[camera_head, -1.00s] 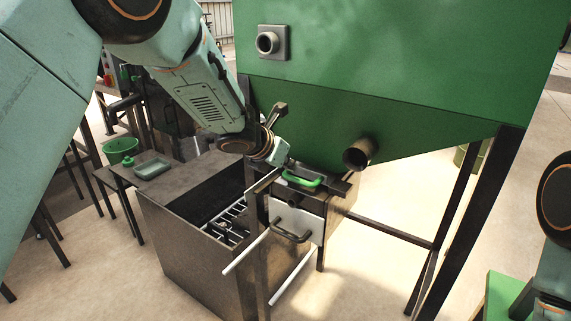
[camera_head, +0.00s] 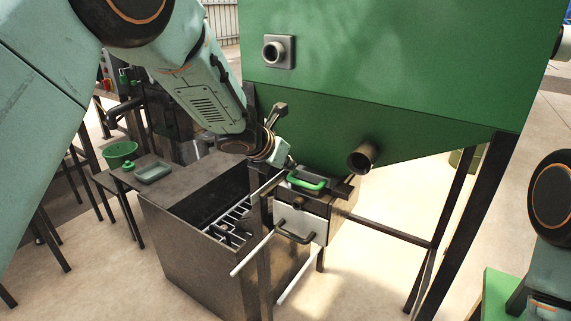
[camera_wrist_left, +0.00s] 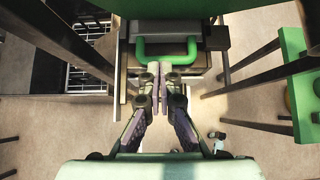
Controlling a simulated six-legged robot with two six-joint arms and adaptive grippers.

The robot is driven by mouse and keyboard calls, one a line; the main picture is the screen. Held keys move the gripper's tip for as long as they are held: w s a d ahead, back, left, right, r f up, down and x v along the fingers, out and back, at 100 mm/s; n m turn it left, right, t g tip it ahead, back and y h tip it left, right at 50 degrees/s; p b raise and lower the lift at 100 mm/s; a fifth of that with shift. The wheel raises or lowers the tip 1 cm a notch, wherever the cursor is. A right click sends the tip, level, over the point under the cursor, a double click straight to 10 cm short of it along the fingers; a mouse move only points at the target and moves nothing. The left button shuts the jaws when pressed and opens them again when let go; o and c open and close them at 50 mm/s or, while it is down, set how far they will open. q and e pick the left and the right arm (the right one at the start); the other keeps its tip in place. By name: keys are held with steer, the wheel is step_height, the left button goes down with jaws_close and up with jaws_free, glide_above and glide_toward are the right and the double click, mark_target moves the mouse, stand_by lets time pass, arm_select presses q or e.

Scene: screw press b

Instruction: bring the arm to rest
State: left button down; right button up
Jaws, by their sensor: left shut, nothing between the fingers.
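My left arm comes in from the left in the head view. Its gripper (camera_head: 285,162) is beside the upper end of a drawer-like box (camera_head: 298,222) under the green hopper (camera_head: 400,60). A green handle (camera_head: 307,181) sits on top of this box. In the wrist view my left gripper (camera_wrist_left: 165,70) is shut and empty, its fingertips close to the green handle (camera_wrist_left: 167,50). I cannot tell whether they touch it. The fingers are mostly hidden in the head view. My right arm (camera_head: 550,200) shows at the right edge; its gripper is out of view.
A dark open-topped bin (camera_head: 190,235) with a metal rack inside stands left of the box. Two pale rods (camera_head: 252,254) stick out towards me. A pipe (camera_head: 362,157) juts from the hopper. Dark hopper legs (camera_head: 470,230) stand at right. A green bucket (camera_head: 121,153) is at left.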

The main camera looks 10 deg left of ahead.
arm_select(q)
steer(key=s+a+f+n+g+b, duration=0.1)
steer(key=s+f+n+b, duration=0.2)
steer(key=s+f+n, duration=0.85)
steer(key=s+a+f+n+g+b, duration=0.1)
steer(key=s+a+f+n+b, duration=0.15)
steer(key=s+f+n, duration=0.9)
steer(key=s+a+f+n+g+y+b, duration=0.1)
steer(key=s+f+n+b, duration=0.5)
steer(key=s+f, duration=0.6)
steer(key=s+a+f+n+g+y+b, duration=0.2)
steer(key=s+a+f+n+g+b, duration=0.2)
steer(key=s+f+n, duration=0.7)
steer(key=s+f+g+b, duration=0.1)
steer(key=s+b, duration=0.1)
steer(key=s, duration=0.1)
steer(key=shift+a+g, duration=0.15)
steer(key=shift+g, duration=0.25)
